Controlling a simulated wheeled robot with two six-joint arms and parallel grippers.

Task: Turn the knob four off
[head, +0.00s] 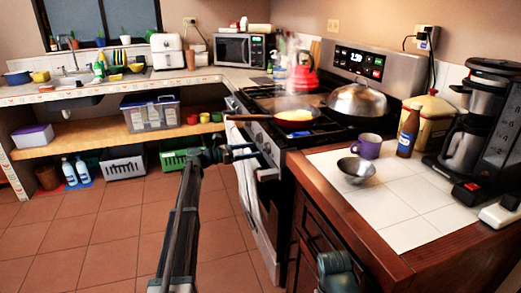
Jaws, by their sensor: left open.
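The stove (262,208) stands right of centre, its front face turned left. Its control knobs sit small along the upper front edge, near a knob (267,148). I cannot tell which is knob four or how any knob is turned. My left gripper (246,151) is open and points right at this front edge, close to the knobs. Its fingers partly cover the panel, and I cannot tell whether they touch a knob. My right gripper is not in view.
On the stove are a pan (293,112) with its handle jutting left above my gripper, a domed lid (357,100) and a red kettle (303,78). A metal bowl (356,171) and purple mug (367,146) stand on the right counter (405,205).

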